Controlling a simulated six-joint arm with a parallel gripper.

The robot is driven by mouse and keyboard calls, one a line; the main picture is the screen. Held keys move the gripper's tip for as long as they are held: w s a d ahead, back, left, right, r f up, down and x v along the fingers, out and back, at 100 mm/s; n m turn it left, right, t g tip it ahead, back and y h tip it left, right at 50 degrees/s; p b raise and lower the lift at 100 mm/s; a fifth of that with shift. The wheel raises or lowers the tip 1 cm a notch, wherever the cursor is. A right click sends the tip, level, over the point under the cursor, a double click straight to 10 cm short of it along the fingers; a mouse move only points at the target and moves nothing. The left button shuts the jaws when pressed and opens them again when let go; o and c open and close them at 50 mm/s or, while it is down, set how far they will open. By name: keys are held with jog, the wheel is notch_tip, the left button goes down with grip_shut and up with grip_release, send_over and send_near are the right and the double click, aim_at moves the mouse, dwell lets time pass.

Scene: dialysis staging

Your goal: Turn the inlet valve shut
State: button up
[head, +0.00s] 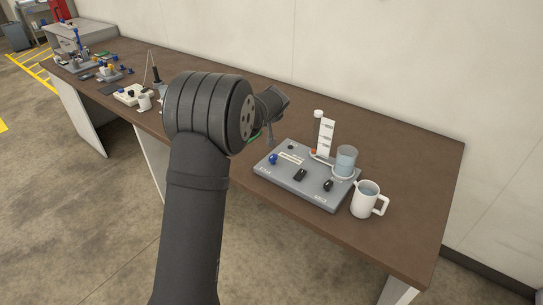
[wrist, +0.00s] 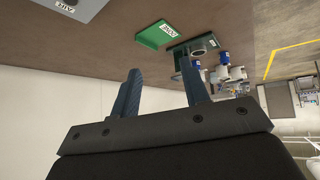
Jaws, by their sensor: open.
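A grey panel board (head: 285,186) lies on the brown table in the head view. A blue knob (head: 273,159) sits at its left end, near white lettering too small to read surely. A black knob (head: 328,186) sits near its right front, and a black switch (head: 300,175) lies between them. I cannot tell for sure which knob is the inlet valve. My gripper (head: 278,102) is above the table behind the board, apart from it and partly hidden by my arm. In the wrist view my gripper (wrist: 160,67) is open, with nothing between its fingers.
A clear beaker of liquid (head: 346,161) and an upright white scale (head: 327,136) stand on the board's back right. A white mug (head: 364,203) stands beside its right end. The wrist view shows a green tray (wrist: 155,36). The table's right end is clear.

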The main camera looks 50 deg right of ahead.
jog(key=w+a+f+m+h, duration=0.3)
jog(key=w+m, duration=0.1)
jog(key=m+g+h, duration=0.6)
jog(key=m+g, duration=0.1)
jog(key=m, duration=0.2)
send_near(273, 156)
jog(key=x, duration=1)
grip_shut()
